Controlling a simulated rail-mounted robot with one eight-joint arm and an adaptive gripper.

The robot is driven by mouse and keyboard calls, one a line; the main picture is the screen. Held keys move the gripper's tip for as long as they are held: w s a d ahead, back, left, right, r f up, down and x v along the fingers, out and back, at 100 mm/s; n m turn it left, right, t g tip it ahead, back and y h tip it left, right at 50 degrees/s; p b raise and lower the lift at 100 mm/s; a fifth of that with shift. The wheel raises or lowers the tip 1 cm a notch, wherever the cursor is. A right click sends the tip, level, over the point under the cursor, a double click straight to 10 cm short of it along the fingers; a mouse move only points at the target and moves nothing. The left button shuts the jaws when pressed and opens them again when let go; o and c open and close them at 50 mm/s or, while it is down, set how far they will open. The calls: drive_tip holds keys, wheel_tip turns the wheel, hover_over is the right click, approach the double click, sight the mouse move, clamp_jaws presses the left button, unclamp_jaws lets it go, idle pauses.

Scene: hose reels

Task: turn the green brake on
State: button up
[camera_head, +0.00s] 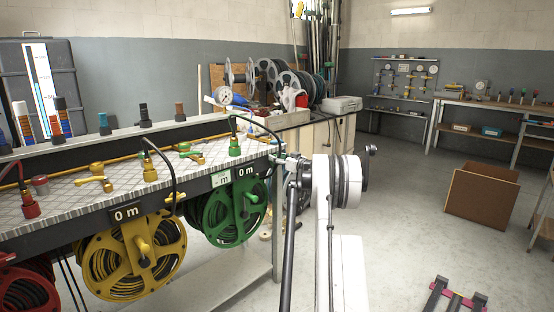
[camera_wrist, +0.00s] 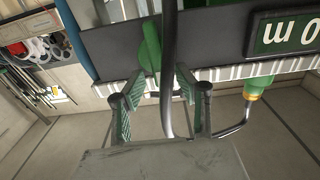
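The green reel (camera_head: 235,212) hangs under the right end of the bench in the head view. A green valve (camera_head: 235,146) with a black hose stands on the bench above it. My gripper (camera_head: 281,156) is at the bench's right end, beside the green station. In the wrist view, which shows the bench upside down, my gripper (camera_wrist: 163,82) is open, its two fingers apart. A green lever-like part (camera_wrist: 150,45) lies just beyond the fingertips; I cannot tell whether they touch it. A dark hose (camera_wrist: 167,60) crosses in front of it, between the fingers.
A green hose fitting with a yellow collar (camera_wrist: 258,84) is right of the fingers in the wrist view. The yellow reel (camera_head: 135,260) and red reel (camera_head: 25,290) hang further left.

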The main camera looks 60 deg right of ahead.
clamp_jaws()
